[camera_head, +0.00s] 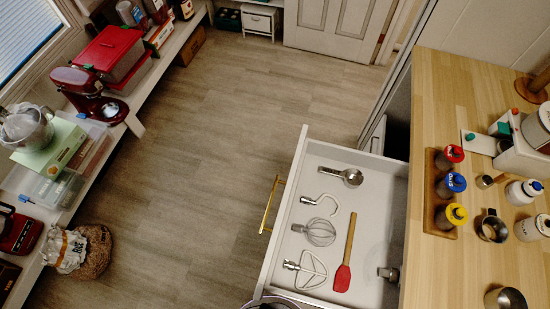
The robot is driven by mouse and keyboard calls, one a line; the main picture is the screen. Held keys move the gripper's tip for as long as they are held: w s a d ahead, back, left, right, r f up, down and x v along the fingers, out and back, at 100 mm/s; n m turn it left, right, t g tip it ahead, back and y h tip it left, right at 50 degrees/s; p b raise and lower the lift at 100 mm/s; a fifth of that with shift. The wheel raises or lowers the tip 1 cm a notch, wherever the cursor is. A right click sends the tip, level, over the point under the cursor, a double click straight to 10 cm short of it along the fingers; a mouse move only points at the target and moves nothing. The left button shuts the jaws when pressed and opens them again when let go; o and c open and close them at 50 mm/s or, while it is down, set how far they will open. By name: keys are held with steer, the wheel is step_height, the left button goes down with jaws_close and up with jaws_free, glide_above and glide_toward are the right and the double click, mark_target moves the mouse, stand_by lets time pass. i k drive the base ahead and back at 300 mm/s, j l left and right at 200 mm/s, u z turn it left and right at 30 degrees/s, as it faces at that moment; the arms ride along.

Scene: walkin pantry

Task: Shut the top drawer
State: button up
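The top drawer (292,233) is white and stands pulled out to the left from the wooden-topped counter. A gold bar handle (271,205) is on its front face. Inside lie a metal scoop (352,176), a dough hook (318,200), a wire whisk (319,232), a flat beater (306,269) and a red spatula with a wooden handle (342,278). A small metal item (388,273) lies near the counter side. I cannot make out my gripper in this view.
The wooden counter (430,104) on the right carries spice jars (451,185), cups and bottles. A low shelf with a red stand mixer (91,96) runs along the left. A rice bag in a basket (93,259) stands beside it. The floor (215,150) between is clear.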

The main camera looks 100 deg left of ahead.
mark_target(383, 194)
steer(key=k+u, duration=0.15)
steer(key=u, duration=0.35)
steer(key=k+u, duration=0.15)
steer(key=u, duration=0.35)
steer(key=k+u, duration=0.15)
steer(key=u, duration=0.35)
steer(key=k+j+u, duration=0.1)
steer(key=u, duration=0.35)
steer(key=k+j+u, duration=0.1)
steer(key=j+u, duration=0.15)
steer(key=u, duration=0.25)
steer(key=i+l+u, duration=0.1)
steer(key=u, duration=0.15)
steer(key=i+l+u, duration=0.1)
steer(key=l+u, duration=0.15)
